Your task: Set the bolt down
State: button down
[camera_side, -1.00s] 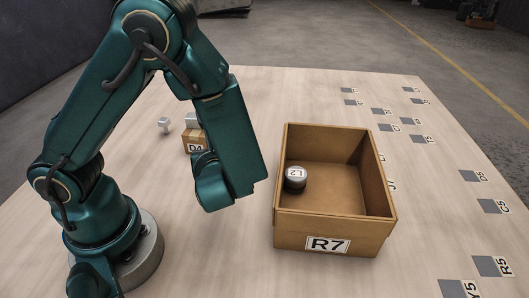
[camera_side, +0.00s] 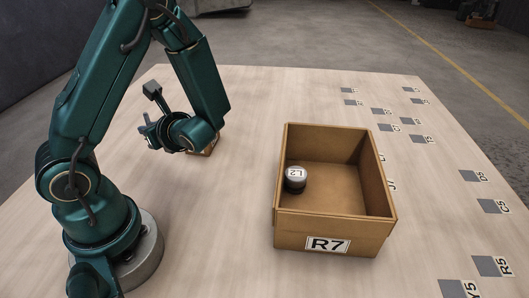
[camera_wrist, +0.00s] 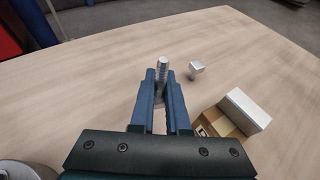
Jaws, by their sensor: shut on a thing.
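In the wrist view the bolt (camera_wrist: 162,66) is a silver threaded shaft, standing roughly upright between the fingertips of my gripper (camera_wrist: 163,78). The fingers are shut on it. Its lower part is hidden by the fingers, and I cannot tell whether it touches the table. In the side view my gripper (camera_side: 145,132) is over the left part of the table, left of the small cardboard box, and the bolt cannot be made out there.
A small silver piece (camera_wrist: 196,68) stands on the table near the bolt. Labelled grey squares (camera_side: 422,139) line the right side.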

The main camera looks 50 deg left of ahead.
aim_at(151, 167)
jog(key=shift+n+g, duration=0.5)
jog(key=shift+g, duration=0.2)
jog(key=shift+s+a+f, duration=0.25)
jog(key=shift+s+f, duration=0.1)
jog(key=shift+f, duration=1)
jog(key=shift+s+a+f, duration=0.25)
jog(key=shift+s+f, duration=0.1)
jog(key=shift+f, duration=1.05)
jog(key=shift+s+a+f, duration=0.25)
jog(key=shift+s+f, duration=0.1)
jog(key=shift+f, duration=1)
jog(key=shift+f, duration=0.1)
jog(key=c, duration=0.9)
grip_release()
